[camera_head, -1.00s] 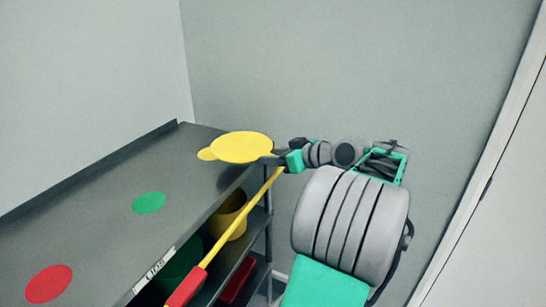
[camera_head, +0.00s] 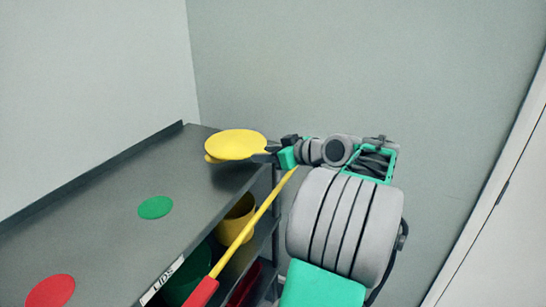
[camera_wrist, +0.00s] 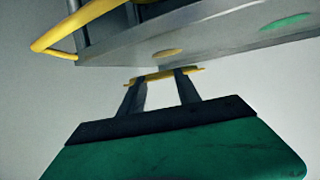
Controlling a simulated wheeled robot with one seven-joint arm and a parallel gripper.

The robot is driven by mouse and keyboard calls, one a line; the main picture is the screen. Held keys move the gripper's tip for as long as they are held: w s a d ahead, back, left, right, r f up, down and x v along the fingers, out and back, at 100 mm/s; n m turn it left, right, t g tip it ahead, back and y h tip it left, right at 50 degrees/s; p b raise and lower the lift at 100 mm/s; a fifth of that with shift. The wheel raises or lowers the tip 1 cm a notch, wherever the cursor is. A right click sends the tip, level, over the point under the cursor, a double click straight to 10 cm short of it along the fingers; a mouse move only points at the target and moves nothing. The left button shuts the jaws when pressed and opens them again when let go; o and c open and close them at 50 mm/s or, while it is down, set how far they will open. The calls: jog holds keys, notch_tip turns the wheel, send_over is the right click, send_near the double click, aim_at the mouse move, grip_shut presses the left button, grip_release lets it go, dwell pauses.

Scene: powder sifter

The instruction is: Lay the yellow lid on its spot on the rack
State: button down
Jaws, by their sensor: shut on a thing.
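The yellow lid (camera_head: 235,144) is a flat disc over the far end of the rack's dark top (camera_head: 190,205). My gripper (camera_head: 272,150) is shut on the lid's right edge. In the wrist view my gripper (camera_wrist: 158,80) grips the lid (camera_wrist: 190,70), seen nearly edge-on. The yellow spot (camera_head: 209,158) peeks out below the lid's left edge; the rest is hidden. In the wrist view the yellow spot (camera_wrist: 167,52) shows on the rack top, apart from the lid, so the lid appears held above the surface.
A green spot (camera_head: 155,207) and a red spot (camera_head: 50,291) lie bare on the rack top. A "LIDS" label (camera_head: 162,280) is on the front edge. A yellow bar with a red handle (camera_head: 200,293) slants along the front. A yellow container (camera_head: 237,217) stands on the shelf below.

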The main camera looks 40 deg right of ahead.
jog(key=b, duration=0.2)
send_over(246, 170)
jog(key=shift+s+a+f, duration=0.1)
jog(key=shift+f, duration=0.65)
jog(key=shift+w+f+b, duration=0.2)
jog(key=shift+f+b, duration=1.5)
jog(key=shift+f, duration=0.1)
jog(key=c, duration=0.8)
grip_release()
jog(key=shift+o, duration=0.2)
jog(key=shift+s, duration=0.15)
jog(key=v, duration=0.7)
jog(key=shift+s+r+b, duration=0.2)
jog(key=shift+s+b, duration=0.05)
jog(key=shift+b, duration=0.2)
